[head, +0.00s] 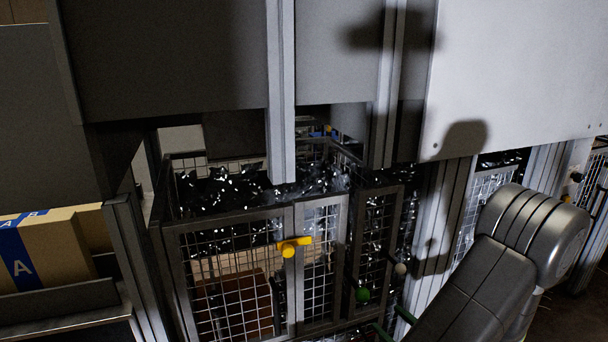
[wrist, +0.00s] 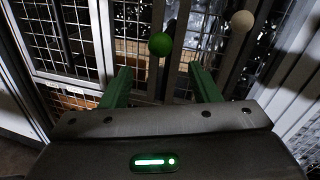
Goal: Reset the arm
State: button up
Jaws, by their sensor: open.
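My gripper (wrist: 163,88) shows in the wrist view with its two green fingers apart and nothing between them. Its fingers point toward a mesh cage front. A green ball-shaped knob (wrist: 160,44) appears just beyond and between the fingertips, and a pale knob (wrist: 243,20) is to its right. In the head view my arm rises at the lower right, and the gripper itself is mostly out of sight at the bottom. The green knob (head: 362,295) and the pale knob (head: 400,269) show beside the arm, in front of the cage. I cannot tell whether the fingers touch anything.
A mesh cage (head: 280,215) with a yellow latch (head: 294,246) holds dark, shiny wrapped material. Grey panels (head: 165,60) and metal posts (head: 281,90) stand close in front. A cardboard box (head: 45,255) with blue tape marked A sits on a shelf at the left.

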aim_at(367, 297)
jog(key=x, duration=0.7)
jog(key=r+b+x, duration=0.1)
jog(key=x, duration=0.3)
notch_tip(367, 297, up, 13)
jog(key=p, duration=0.9)
jog(key=s+d+f+n+g, duration=0.1)
jog(key=s+d, duration=0.5)
jog(key=s, duration=0.5)
jog(key=shift+s+d+y, duration=0.35)
jog(key=shift+y, duration=0.05)
jog(key=shift+a, duration=0.1)
